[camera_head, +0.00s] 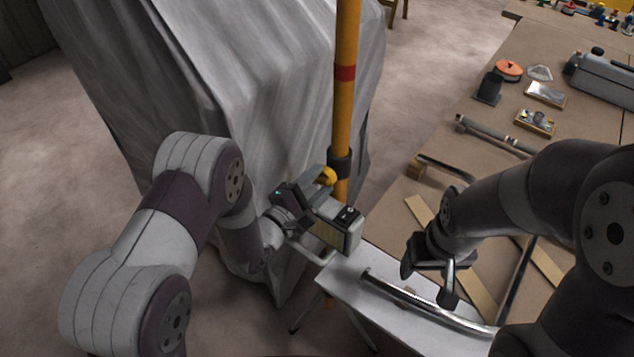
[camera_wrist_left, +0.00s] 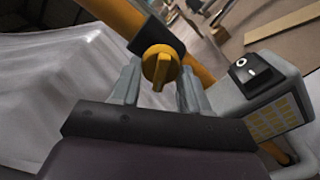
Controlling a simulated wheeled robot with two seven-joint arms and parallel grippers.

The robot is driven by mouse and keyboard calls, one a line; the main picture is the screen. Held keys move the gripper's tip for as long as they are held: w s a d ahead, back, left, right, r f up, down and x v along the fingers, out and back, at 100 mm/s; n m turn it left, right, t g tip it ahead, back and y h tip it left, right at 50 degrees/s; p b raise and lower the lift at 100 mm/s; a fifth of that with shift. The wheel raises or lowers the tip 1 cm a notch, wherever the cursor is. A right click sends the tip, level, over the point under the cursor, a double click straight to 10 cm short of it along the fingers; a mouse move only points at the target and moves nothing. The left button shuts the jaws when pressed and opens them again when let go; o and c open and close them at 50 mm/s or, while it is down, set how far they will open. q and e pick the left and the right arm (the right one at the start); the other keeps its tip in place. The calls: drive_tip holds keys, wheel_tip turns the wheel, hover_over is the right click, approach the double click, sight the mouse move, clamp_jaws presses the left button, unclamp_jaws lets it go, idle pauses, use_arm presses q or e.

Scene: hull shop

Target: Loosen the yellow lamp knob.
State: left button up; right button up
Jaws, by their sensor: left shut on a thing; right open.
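The yellow lamp knob (camera_head: 327,176) sits on a dark clamp (camera_head: 341,163) around the yellow pole (camera_head: 346,110). In the left wrist view the knob (camera_wrist_left: 160,66) has a raised grip bar and lies between my left gripper's fingers (camera_wrist_left: 160,82). My left gripper (camera_head: 318,182) is shut on the knob, partly hidden in the head view. The grey work lamp (camera_head: 338,227) hangs beside the pole; its switch and lit panel also show in the left wrist view (camera_wrist_left: 262,90). My right gripper (camera_head: 428,286) is open and empty near a curved metal bar.
A grey draped cover (camera_head: 220,80) stands behind the left arm. The curved metal bar (camera_head: 385,285) lies on a light board (camera_head: 350,278). The brown workbench (camera_head: 470,170) at right carries tubes, trays and a grey toolbox (camera_head: 600,78). Open floor lies at left.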

use_arm(q)
drive_tip(key=shift+f, duration=0.1)
drive_tip(key=o, duration=1)
drive_tip(key=shift+s, duration=0.1)
drive_tip(key=b+v, duration=0.1)
drive_tip(key=v, duration=1.1)
drive_tip(key=shift+s+a+b, duration=0.15)
drive_tip(key=shift+s+b, duration=0.1)
drive_tip(key=shift+b, duration=0.1)
